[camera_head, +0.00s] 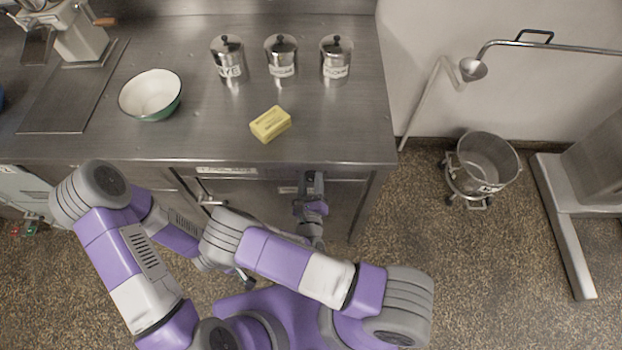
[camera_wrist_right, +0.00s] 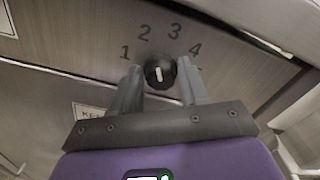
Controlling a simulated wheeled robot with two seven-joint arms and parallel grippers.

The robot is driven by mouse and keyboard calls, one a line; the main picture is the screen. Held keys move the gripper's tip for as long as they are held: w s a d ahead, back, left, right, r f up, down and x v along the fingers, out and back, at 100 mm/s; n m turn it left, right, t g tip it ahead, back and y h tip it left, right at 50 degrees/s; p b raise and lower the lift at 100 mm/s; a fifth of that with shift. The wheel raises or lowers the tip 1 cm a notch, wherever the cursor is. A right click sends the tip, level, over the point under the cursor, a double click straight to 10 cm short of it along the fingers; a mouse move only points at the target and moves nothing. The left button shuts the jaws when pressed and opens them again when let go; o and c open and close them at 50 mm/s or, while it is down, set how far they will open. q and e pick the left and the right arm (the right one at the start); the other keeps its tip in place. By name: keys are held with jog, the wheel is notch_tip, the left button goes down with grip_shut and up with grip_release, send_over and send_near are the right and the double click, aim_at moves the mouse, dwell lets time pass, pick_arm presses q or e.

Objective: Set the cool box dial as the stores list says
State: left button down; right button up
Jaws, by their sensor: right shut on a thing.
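The cool box dial (camera_wrist_right: 160,74) is a round black knob with a white pointer mark, on a metal front in the right wrist view. The numbers 1, 2, 3 and 4 arc above it. The mark points up, between 2 and 3. My right gripper (camera_wrist_right: 159,75) has a finger on each side of the knob and is shut on it. In the head view my right gripper (camera_head: 312,180) is at the counter's front, hiding the dial. My left gripper (camera_head: 245,279) is mostly hidden low by my arms; its jaws are unclear. I cannot make out a stores list.
On the steel counter (camera_head: 210,130) stand a white bowl (camera_head: 151,93), a yellow block (camera_head: 270,124) and three lidded canisters (camera_head: 281,58). A wheeled bucket (camera_head: 487,160) stands on the floor at right. A label (camera_wrist_right: 88,111) is left of the gripper.

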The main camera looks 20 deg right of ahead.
jog(key=shift+n+p, duration=0.4)
jog(key=shift+n, duration=0.6)
jog(key=o, duration=0.9)
jog(key=shift+c, duration=0.2)
